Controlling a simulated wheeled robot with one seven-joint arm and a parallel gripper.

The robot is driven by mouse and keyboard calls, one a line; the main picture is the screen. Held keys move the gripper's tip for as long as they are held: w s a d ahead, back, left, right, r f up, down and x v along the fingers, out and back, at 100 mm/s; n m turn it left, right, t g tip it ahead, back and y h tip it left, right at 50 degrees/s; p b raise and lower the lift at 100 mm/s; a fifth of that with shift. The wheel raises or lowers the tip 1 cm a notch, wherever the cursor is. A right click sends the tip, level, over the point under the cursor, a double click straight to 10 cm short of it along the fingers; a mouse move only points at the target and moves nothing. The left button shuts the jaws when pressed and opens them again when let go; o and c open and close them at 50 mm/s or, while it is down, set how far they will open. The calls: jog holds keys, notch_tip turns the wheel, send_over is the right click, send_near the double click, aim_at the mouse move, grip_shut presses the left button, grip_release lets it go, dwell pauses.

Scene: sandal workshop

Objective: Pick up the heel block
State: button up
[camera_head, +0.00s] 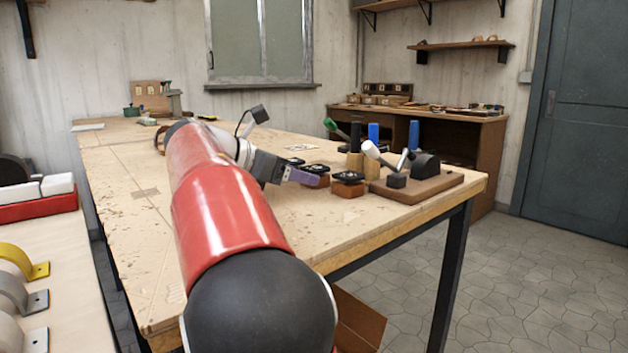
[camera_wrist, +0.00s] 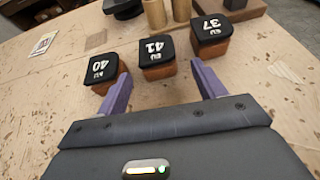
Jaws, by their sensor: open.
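Several heel blocks stand on the workbench (camera_head: 130,200), each a brown block with a black top and a white size label. In the wrist view they are marked EU 40 (camera_wrist: 101,70), EU 41 (camera_wrist: 157,52) and EU 37 (camera_wrist: 211,32). The head view shows one block (camera_head: 348,184) at the right of my gripper, and another just behind the fingers. My gripper (camera_wrist: 161,76) has two purple fingers, spread apart and empty. The EU 41 block lies ahead between the finger lines, apart from the fingers. The gripper also shows in the head view (camera_head: 312,180).
A brown board (camera_head: 418,190) with a black tool stands at the bench's right end, beside blue-, green- and white-ended upright tools (camera_head: 374,133). A small card (camera_wrist: 42,44) lies flat on the bench. A red tray (camera_head: 38,208) sits at the left.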

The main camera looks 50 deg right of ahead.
jog(key=x, duration=0.3)
jog(key=shift+d, duration=0.4)
jog(key=c, duration=1.1)
jog(key=shift+o, duration=0.2)
jog(key=shift+r, duration=0.15)
notch_tip(320, 180, up, 10)
jog(key=shift+f, duration=0.15)
jog(key=shift+s, duration=0.1)
